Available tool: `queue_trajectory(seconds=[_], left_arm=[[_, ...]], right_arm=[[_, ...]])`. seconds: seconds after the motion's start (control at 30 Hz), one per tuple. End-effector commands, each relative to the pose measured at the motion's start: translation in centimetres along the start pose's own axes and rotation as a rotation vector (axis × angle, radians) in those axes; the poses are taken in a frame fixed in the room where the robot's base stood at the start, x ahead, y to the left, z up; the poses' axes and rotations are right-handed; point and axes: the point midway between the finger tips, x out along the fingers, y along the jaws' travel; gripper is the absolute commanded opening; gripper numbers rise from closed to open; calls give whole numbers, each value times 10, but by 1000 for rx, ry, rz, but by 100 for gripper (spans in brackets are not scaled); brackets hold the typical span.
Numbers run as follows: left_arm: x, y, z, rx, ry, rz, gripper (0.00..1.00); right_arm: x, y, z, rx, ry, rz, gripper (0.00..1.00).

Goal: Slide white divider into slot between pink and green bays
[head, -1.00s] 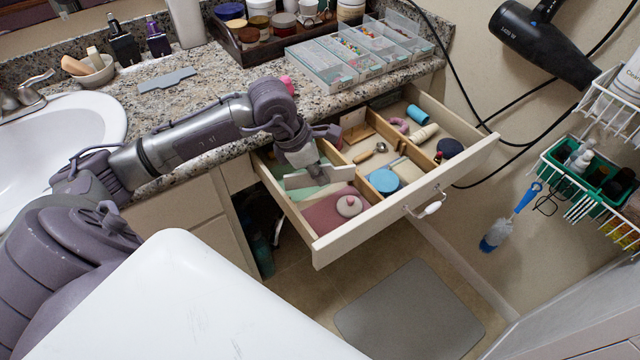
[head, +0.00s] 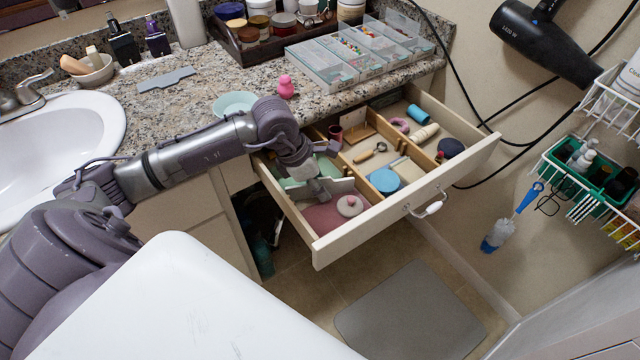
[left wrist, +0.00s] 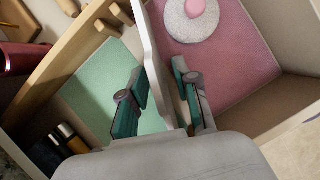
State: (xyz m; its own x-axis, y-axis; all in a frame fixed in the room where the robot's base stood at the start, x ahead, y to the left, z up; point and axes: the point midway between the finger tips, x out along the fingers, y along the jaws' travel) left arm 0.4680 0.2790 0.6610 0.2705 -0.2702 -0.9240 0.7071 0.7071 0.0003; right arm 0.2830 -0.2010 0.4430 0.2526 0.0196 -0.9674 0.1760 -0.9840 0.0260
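The white divider (left wrist: 150,45) stands on edge between the green bay (left wrist: 92,85) and the pink bay (left wrist: 238,65) in the left wrist view. It also shows in the head view (head: 343,187), low in the open drawer. Whether its lower edge is fully in the slot is hidden. My left gripper (left wrist: 163,85) has one finger on the green side and one on the pink side, with small gaps to the divider, so it looks open around it. In the head view my left gripper (head: 318,188) is down inside the drawer. My right gripper is out of view.
A white round item with a pink knob (head: 349,205) lies in the pink bay. A pale green dish (head: 235,103) and pink bottle (head: 285,87) sit on the counter.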

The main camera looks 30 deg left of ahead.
Motion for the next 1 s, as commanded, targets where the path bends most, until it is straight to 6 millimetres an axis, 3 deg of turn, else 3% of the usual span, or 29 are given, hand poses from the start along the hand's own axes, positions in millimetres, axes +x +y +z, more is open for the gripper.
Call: queue_trajectory(seconds=[0.37, 0.8, 1.0], left_arm=[[-4, 0, 2, 0, 0, 0, 31], [-95, 1, 1, 0, 1, 4, 31], [-118, 0, 1, 0, 1, 1, 31]], right_arm=[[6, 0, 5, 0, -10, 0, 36], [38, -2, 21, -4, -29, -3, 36], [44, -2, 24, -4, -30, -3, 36]])
